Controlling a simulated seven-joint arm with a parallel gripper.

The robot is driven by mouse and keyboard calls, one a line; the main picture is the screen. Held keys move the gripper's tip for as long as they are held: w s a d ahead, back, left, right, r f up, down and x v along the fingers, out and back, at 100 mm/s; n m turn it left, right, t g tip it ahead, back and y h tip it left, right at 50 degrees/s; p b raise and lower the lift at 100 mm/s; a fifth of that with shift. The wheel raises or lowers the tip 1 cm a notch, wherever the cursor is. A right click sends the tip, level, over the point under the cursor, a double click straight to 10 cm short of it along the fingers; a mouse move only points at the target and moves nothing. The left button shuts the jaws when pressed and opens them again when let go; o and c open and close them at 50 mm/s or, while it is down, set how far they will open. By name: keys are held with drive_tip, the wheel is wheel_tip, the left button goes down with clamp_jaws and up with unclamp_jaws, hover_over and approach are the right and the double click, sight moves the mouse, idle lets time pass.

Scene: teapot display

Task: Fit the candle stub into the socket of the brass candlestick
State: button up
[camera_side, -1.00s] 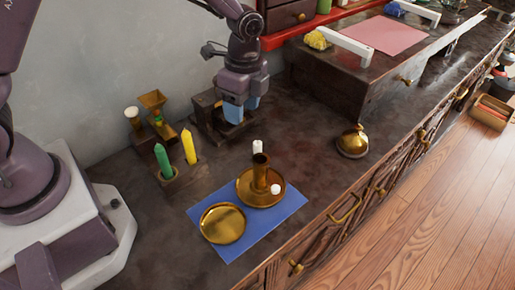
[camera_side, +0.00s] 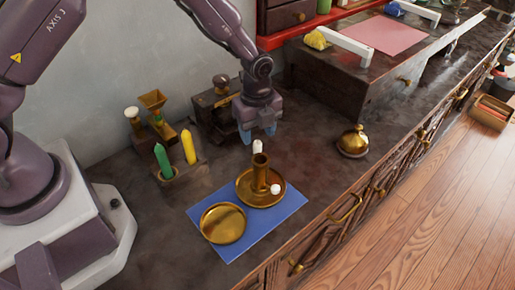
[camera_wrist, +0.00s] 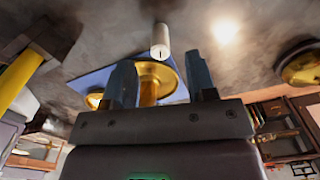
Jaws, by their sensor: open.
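The white candle stub (camera_side: 258,147) stands upright on the dark counter, just behind the brass candlestick (camera_side: 260,173) in the side view. In the wrist view the candle stub (camera_wrist: 160,42) shows with its dark wick, in line with the space between my fingers. My gripper (camera_side: 258,133) is open and empty, pointing down just above the stub; its blue fingers also show in the wrist view (camera_wrist: 158,66). The candlestick stands on a blue mat (camera_side: 262,226), its upright socket empty. In the wrist view the candlestick (camera_wrist: 149,90) is partly hidden by my gripper.
A small white piece (camera_side: 275,189) shows at the candlestick's dish. A round brass dish (camera_side: 223,223) shares the mat. Green (camera_side: 163,161) and yellow (camera_side: 188,147) candles stand in a holder to the left. A brass bell (camera_side: 353,141) stands right; the counter between is clear.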

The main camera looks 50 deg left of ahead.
sight(258, 142)
wheel_tip(258, 142, down, 5)
drive_tip(key=shift+r, duration=0.1)
clamp_jaws()
idle(0.3)
